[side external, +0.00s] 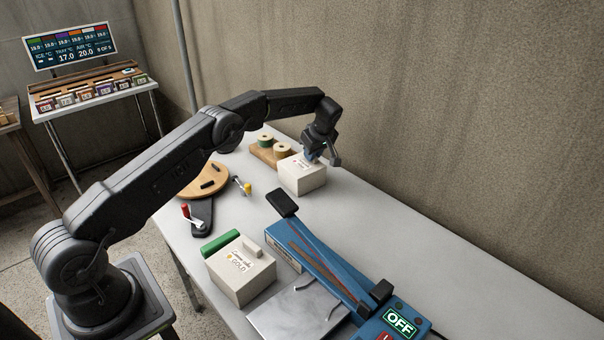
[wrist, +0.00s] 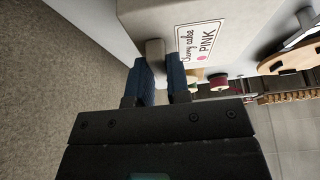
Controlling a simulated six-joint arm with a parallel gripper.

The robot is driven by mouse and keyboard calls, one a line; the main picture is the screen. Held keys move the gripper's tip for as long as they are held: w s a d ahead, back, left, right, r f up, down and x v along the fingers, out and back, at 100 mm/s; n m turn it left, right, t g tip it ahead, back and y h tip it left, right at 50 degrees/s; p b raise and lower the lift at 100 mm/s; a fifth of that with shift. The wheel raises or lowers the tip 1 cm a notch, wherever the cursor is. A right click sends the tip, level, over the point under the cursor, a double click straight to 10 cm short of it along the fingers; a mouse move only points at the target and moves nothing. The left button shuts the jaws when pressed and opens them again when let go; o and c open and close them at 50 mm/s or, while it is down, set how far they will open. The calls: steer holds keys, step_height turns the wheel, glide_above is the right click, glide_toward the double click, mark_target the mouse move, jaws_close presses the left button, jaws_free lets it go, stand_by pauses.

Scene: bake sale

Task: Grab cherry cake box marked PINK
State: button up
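The white box marked PINK stands on the grey table in the side external view (side external: 302,178). In the wrist view, its label (wrist: 200,42) shows the word PINK and a pink dot, turned on its side. My gripper (side external: 318,157) is at the top of this box. In the wrist view, my gripper's two blue fingers (wrist: 162,80) are a little apart, at either side of the box's small pale handle (wrist: 154,50). I cannot tell whether both fingers press on it. A similar white box marked GOLD (side external: 240,279) stands nearer the camera.
Wooden spool holder (side external: 263,152) stands close left of the PINK box. A round wooden board (side external: 203,181), a green roll (side external: 220,243) and a blue sealer (side external: 315,270) showing OFF lie nearer. The wall is behind; the table right of the box is clear.

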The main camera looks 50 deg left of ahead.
jaws_close()
steer(key=shift+r, duration=0.15)
